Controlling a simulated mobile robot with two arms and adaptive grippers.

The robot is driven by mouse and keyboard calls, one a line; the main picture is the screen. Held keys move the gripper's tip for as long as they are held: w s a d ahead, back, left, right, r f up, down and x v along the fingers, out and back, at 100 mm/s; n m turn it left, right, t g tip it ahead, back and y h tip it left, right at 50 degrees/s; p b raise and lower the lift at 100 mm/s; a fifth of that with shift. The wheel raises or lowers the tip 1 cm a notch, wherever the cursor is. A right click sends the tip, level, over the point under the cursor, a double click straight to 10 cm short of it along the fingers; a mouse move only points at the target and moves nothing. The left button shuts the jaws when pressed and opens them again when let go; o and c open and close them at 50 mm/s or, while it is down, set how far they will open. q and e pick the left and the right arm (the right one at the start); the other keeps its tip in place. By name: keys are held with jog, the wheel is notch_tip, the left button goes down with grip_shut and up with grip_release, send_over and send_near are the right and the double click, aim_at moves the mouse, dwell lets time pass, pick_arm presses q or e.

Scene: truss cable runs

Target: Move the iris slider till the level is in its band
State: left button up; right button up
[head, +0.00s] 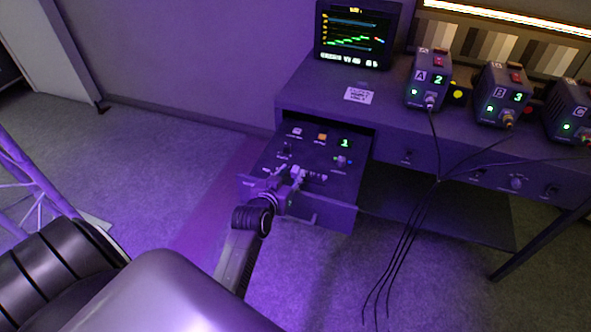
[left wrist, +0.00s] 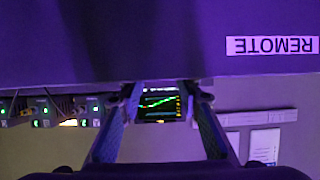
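The pulled-out drawer panel (head: 262,165) carries small controls, among them an orange button (head: 321,137), a green digit 1 (head: 344,142) and a knob (head: 340,160). My left gripper (head: 303,174) is over the panel's front part, close to the controls there. The iris slider cannot be told apart beside it. In the left wrist view the two fingers of my left gripper (left wrist: 162,92) stand apart with nothing seen between them but the distant monitor. The monitor (head: 354,35) shows a stepped green trace and coloured lines; the level's band is too small to read. My right gripper is out of view.
Camera control boxes A (head: 427,78), B (head: 500,92) and C (head: 569,108) stand on the desk (head: 385,107), with black cables (head: 412,235) hanging in front. A REMOTE label (left wrist: 271,46) shows upside down in the left wrist view. Floor left of the drawer is clear.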

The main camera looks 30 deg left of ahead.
aim_at(295, 170)
pick_arm(q)
jog(key=shift+x, duration=2)
grip_shut()
